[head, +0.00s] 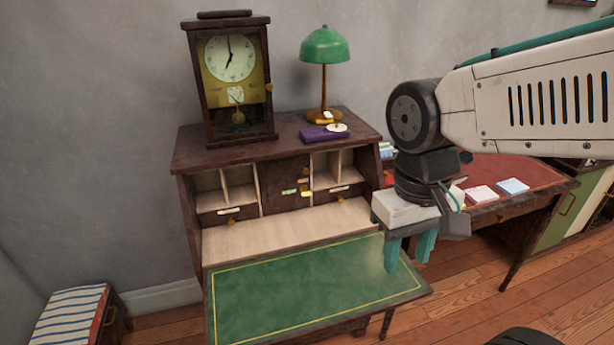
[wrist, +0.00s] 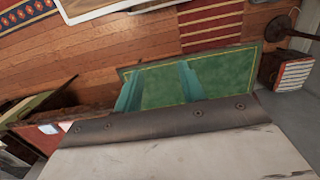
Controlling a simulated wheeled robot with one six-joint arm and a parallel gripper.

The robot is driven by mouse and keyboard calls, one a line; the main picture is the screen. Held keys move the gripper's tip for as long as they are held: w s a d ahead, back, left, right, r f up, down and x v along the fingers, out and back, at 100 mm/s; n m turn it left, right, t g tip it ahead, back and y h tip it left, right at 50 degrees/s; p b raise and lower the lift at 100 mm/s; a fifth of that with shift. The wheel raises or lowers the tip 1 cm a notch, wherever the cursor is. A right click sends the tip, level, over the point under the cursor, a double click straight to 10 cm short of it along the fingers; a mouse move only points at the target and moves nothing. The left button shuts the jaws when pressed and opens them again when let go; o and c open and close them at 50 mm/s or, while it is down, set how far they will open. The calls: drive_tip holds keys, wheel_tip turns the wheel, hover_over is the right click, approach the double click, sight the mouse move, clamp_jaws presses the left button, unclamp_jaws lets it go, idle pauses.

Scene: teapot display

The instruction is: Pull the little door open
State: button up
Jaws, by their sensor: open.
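A dark wooden writing desk (head: 190,160) stands against the wall with its green-topped flap (head: 300,295) folded down. A small dark door panel (head: 275,178) sits closed in the middle of its compartments, with small coloured tags near it. A mantel clock (head: 230,62) on the desk top has a front with a small brass knob at its right edge. My gripper (head: 408,262) is open and empty, pointing down above the right part of the flap, apart from the small door panel. The wrist view shows its teal fingers (wrist: 158,82) over the green flap.
A green lamp (head: 324,50) and a purple book (head: 322,134) stand on the desk top. Drawers and open compartments flank the middle panel. A red-topped table (head: 530,172) is at right, and a striped stool (head: 70,312) at lower left. The flap is clear.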

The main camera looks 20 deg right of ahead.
sight(307, 172)
drive_tip(key=w+f+t, duration=0.2)
drive_tip(key=w+f, duration=0.6)
drive_tip(key=w, duration=0.2)
drive_tip(key=w+f+t, duration=0.3)
drive_tip(key=w+f, duration=0.6)
drive_tip(key=w, duration=0.1)
drive_tip(key=w+f+t, duration=0.3)
drive_tip(key=w+f, duration=0.5)
drive_tip(key=w, duration=0.2)
drive_tip(key=shift+a+f, duration=0.25)
drive_tip(key=shift+a, duration=0.05)
drive_tip(key=w+t, duration=0.4)
drive_tip(key=w, duration=0.1)
drive_tip(key=shift+a, duration=0.2)
drive_tip(key=shift+w+r+t, duration=0.8)
drive_tip(key=shift+r+t, duration=0.15)
drive_tip(key=shift+t, duration=0.05)
wheel_tip(307, 172, up, 8)
drive_tip(key=w+t, duration=0.2)
drive_tip(key=t, duration=0.3)
drive_tip(key=w, duration=0.8)
drive_tip(key=shift+r, duration=0.25)
